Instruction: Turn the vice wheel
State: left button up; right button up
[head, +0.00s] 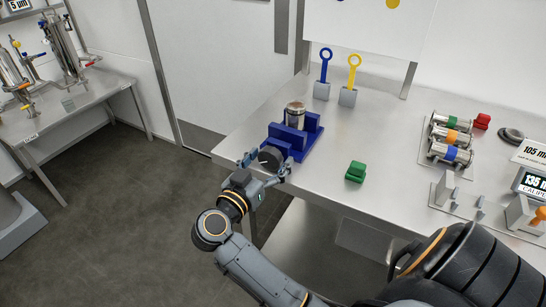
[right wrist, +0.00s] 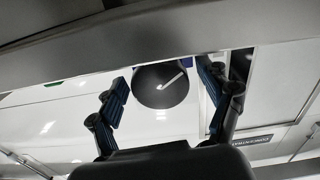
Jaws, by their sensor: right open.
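The blue vice (head: 299,138) stands near the table's front left corner and holds a metal cylinder (head: 295,113) upright. Its dark round wheel (head: 271,156) faces the table's front edge. My right gripper (head: 265,161) is open at the wheel, with a finger on either side of it. In the right wrist view, the wheel (right wrist: 161,88) shows a pale line on its face and lies between the spread fingers of my right gripper (right wrist: 165,75). Gaps show on both sides, so the fingers look apart from it. My left gripper is not in view.
A green block (head: 356,171) lies right of the vice. Blue (head: 325,70) and yellow (head: 353,75) ring-topped tools stand in grey blocks behind. Metal cylinders with coloured bands (head: 452,138) sit at the right. The table (head: 245,133) is clear left of the vice.

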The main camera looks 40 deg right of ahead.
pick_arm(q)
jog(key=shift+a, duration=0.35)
pick_arm(e)
jog(key=shift+r, duration=0.1)
jog(key=shift+c, duration=0.9)
jog(key=c, duration=1)
jog(key=shift+r+m+p, duration=0.15)
jog(key=shift+m+p, duration=0.75)
jog(key=shift+p, duration=0.25)
jog(key=shift+m+p, duration=0.65)
jog(key=shift+m, duration=0.35)
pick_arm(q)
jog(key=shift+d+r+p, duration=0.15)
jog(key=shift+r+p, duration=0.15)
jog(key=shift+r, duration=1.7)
pick_arm(e)
jog(key=shift+m, duration=1)
jog(key=shift+f, duration=0.2)
jog(key=o, duration=1.2)
